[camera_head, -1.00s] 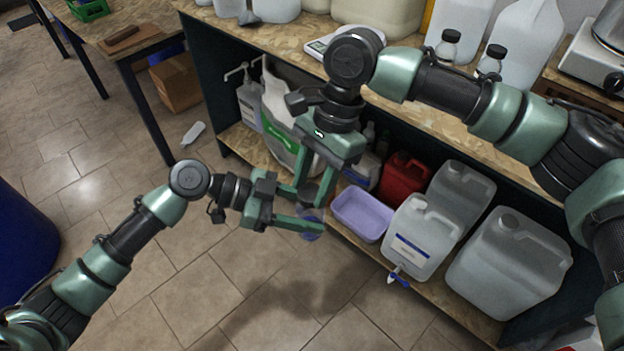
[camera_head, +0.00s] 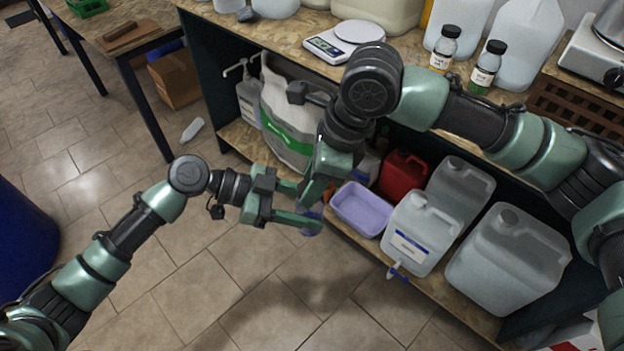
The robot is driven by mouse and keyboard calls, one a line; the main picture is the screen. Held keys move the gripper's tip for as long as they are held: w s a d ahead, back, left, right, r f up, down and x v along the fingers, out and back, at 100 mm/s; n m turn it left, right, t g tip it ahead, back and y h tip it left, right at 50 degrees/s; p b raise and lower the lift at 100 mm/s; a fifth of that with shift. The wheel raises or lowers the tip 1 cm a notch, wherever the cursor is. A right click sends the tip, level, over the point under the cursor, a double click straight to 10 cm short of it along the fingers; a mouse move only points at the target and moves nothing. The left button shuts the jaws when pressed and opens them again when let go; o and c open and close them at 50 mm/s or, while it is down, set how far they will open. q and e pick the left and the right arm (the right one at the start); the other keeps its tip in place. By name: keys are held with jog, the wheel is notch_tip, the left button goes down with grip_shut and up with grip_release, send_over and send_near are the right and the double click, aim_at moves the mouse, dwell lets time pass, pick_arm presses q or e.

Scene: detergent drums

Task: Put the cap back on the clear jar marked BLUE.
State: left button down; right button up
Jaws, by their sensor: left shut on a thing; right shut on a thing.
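My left gripper (camera_head: 308,208) is shut on a clear, blue-tinted jar (camera_head: 313,224), held in the air in front of the lower shelf. Only a small part of the jar shows past the finger, and no marking is readable. My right gripper (camera_head: 310,192) comes down from above, right over the jar, with its fingers close to those of the left one. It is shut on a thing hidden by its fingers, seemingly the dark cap. I cannot tell whether the cap touches the jar's rim.
A lilac tub (camera_head: 362,209), a red can (camera_head: 403,174) and several clear canisters (camera_head: 420,232) stand on the lower shelf (camera_head: 447,292). On the bench above are a scale (camera_head: 335,45) and two black-capped bottles (camera_head: 486,66). The floor in front is clear.

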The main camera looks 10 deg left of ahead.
jog(key=o, duration=1.3)
jog(key=shift+r, duration=0.1)
jog(key=shift+r, duration=2.2)
jog(key=shift+c, duration=0.4)
